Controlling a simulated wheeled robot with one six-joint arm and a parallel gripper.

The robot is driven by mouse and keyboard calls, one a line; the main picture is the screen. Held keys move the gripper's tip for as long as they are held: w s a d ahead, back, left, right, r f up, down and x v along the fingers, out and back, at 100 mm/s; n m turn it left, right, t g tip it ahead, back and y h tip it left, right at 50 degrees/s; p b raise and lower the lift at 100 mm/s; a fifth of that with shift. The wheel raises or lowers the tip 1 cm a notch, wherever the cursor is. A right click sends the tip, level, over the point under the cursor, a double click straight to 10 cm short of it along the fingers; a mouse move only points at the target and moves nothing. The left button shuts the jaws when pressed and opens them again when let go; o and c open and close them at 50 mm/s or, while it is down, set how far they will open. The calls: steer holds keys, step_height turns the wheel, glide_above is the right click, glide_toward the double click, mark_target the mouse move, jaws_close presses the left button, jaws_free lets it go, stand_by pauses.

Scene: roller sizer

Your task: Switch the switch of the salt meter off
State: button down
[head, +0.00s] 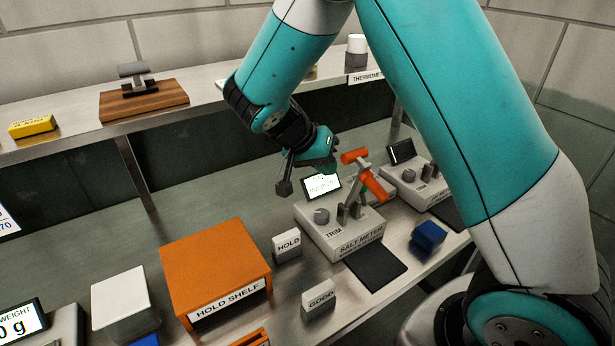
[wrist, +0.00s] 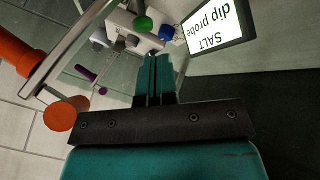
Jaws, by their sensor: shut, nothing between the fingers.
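The salt meter (head: 338,232) is a pale box on the lower bench, with a TRIM knob (head: 321,216), a tilted screen (head: 322,187) and grey upright brackets with an orange-handled lever (head: 356,178). In the wrist view its screen (wrist: 221,30) reads "SALT dip probe" upside down. Orange handle parts (wrist: 66,113) show at left there. A green ball (wrist: 143,24) and a blue ball (wrist: 166,32) lie just beyond my fingertips. My gripper (wrist: 153,62) is shut and empty, above the meter's rear; it shows in the head view (head: 328,168). I cannot tell which part is the switch or its position.
A similar device (head: 415,185) stands to the right, with a blue block (head: 428,236) in front. A dark pad (head: 375,267) lies before the meter. HOLD (head: 287,246) and GOOD (head: 319,302) blocks and an orange hold shelf (head: 215,265) stand left. An upper shelf (head: 70,133) runs behind.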

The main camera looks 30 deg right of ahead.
steer(key=s+a+r+n+y+p, duration=0.2)
steer(key=s+a+r+n+y, duration=0.3)
steer(key=s+a+r+n, duration=0.2)
steer(key=s+a+r+n+t+y+p, duration=0.1)
steer(key=s+a+r+n+y+p, duration=0.2)
steer(key=s+a+r+n+y, duration=0.2)
steer(key=shift+s+a+r+n, duration=1.75)
steer(key=shift+s+a, duration=0.25)
steer(key=shift+s, duration=1.6)
steer(key=w+d+f+m+h+b, duration=0.1)
steer(key=w+d+f+m+h, duration=0.4)
steer(key=w+d+f+m, duration=0.2)
steer(key=w+d+f+m+g+h+b, duration=0.1)
steer(key=w+d+f+m+h, duration=0.4)
steer(key=w, duration=0.7)
steer(key=shift+w+d+f+m, duration=0.25)
steer(key=shift+d+f+m, duration=0.7)
steer(key=shift+d+m, duration=0.7)
steer(key=shift+a, duration=0.1)
